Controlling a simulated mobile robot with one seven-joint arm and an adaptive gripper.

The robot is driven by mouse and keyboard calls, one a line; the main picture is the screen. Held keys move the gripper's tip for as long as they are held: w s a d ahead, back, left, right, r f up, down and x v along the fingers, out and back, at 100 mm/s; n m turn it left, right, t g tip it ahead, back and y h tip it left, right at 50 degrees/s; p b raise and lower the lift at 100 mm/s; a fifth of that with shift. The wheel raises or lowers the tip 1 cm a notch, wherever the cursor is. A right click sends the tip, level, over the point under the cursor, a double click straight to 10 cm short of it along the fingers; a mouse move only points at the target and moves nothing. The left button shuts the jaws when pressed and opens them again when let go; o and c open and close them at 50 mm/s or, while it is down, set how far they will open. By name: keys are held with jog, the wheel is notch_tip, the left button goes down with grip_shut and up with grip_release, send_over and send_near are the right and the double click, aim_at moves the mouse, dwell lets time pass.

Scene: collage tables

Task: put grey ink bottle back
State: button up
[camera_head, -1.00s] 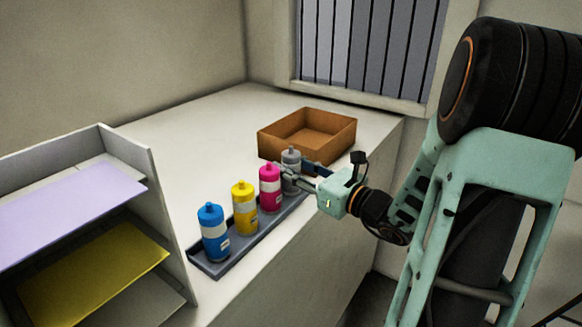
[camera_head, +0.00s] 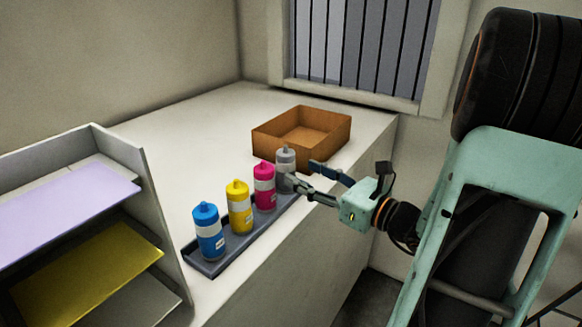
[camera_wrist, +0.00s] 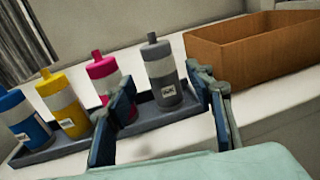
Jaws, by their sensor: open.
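The grey ink bottle (camera_head: 286,163) stands upright at the far end of the dark tray (camera_head: 222,258), beside the magenta bottle (camera_head: 264,190). In the wrist view the grey bottle (camera_wrist: 164,75) stands on the tray beyond my fingers, seen between them. My gripper (camera_head: 304,178) is open and empty, just to the right of the bottle in the head view. In the wrist view its fingers (camera_wrist: 165,112) are spread wide. A finger partly covers the bottle's lower part in the head view.
A yellow bottle (camera_head: 240,208) and a blue bottle (camera_head: 208,232) stand in the same tray. An open brown box (camera_head: 264,146) sits behind the grey bottle. A paper shelf (camera_head: 150,200) stands at the left.

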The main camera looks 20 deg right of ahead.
jog(key=v, duration=0.5)
jog(key=shift+s, duration=0.15)
